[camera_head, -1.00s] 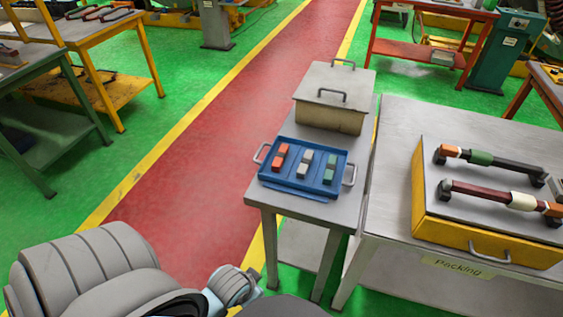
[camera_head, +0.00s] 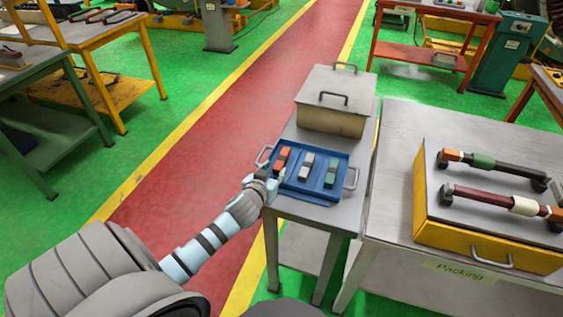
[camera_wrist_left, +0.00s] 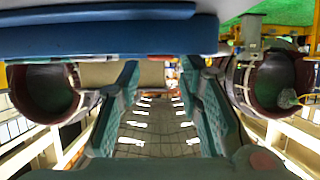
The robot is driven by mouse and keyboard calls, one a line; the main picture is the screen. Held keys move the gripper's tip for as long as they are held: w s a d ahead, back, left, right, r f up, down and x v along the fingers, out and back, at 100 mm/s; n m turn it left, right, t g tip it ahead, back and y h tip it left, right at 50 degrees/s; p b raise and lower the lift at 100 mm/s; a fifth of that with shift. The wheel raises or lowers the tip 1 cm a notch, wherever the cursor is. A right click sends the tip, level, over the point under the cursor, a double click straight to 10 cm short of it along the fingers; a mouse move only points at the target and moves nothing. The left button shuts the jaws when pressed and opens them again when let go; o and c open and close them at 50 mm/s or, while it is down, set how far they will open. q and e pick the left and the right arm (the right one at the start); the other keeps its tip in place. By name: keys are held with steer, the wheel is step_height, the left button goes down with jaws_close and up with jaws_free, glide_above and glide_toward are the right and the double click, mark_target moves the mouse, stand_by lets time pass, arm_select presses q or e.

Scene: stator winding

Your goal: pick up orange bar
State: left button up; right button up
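An orange bar (camera_head: 284,153) lies in the blue tray (camera_head: 318,191), in its left column, with a second orange block (camera_head: 280,166) just in front of it. My left gripper (camera_head: 271,185) is at the tray's left front edge, close to the orange pieces. I cannot tell in the head view whether it touches the tray. In the left wrist view the two green fingers stand apart with nothing between them (camera_wrist_left: 165,80), so it is open and empty. The blue tray wall (camera_wrist_left: 110,38) spans the top left there. My right gripper is not in view.
Grey blocks (camera_head: 307,159) and green blocks (camera_head: 333,165) share the tray. The tray has raised rims and a right side handle (camera_head: 351,178). A lidded box (camera_head: 333,115) stands behind it. A yellow case (camera_head: 488,240) with long bars sits on the right table.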

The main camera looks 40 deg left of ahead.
mark_target(278, 166)
arm_select(q)
steer(key=x, duration=0.4)
jaws_close()
